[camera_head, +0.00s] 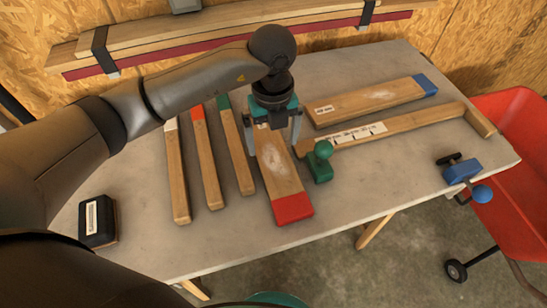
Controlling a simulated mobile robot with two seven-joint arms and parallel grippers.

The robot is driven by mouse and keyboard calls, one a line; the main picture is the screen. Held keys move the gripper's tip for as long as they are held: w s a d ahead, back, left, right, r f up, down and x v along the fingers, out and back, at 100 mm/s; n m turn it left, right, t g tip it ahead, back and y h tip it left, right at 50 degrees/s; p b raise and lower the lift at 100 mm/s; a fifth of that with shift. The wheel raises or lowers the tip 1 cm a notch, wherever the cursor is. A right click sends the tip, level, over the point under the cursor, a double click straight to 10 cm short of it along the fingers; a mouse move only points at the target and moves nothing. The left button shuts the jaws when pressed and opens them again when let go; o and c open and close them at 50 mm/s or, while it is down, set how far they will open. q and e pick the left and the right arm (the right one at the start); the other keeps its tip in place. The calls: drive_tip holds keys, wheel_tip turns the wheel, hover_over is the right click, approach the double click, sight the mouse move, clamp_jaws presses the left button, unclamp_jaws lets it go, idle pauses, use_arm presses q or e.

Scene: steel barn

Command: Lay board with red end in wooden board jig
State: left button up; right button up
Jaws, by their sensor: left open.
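A wide wooden board with a red end (284,183) lies flat on the grey table, its red end toward the front edge. My left gripper (274,148) is open above the board's far part, one finger toward each side; whether the fingers touch it I cannot tell. The gripper hides the board's far end. The wooden board jig (410,125) lies to the right, a long strip with a printed scale and a stop block at its right end. My right gripper is not in view.
A blue-ended board (370,98) lies behind the jig. Narrow sticks, one red-tipped (207,165), lie left of the board. A green knobbed tool (321,163) stands close to its right side. A blue clamp (462,171) sits at the table's right edge, near a red wheelbarrow (515,140).

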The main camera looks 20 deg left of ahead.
sight(273, 156)
use_arm(q)
wheel_tip(273, 156, down, 5)
drive_tip(key=shift+r, duration=0.3)
drive_tip(key=c, duration=1.4)
wheel_tip(273, 156, up, 20)
drive_tip(key=p, duration=0.3)
drive_tip(key=shift+c, duration=0.2)
drive_tip(key=s+a+f+n+b, duration=0.1)
drive_tip(key=s+a+f+n, duration=0.1)
drive_tip(key=n, duration=1.2)
drive_tip(key=s+a+f+n+b, duration=0.1)
drive_tip(key=s+f+n, duration=0.1)
drive_tip(key=n, duration=1.3)
drive_tip(key=shift+s+a, duration=0.4)
drive_tip(key=shift+s, duration=0.45)
drive_tip(key=shift+w+d, duration=0.1)
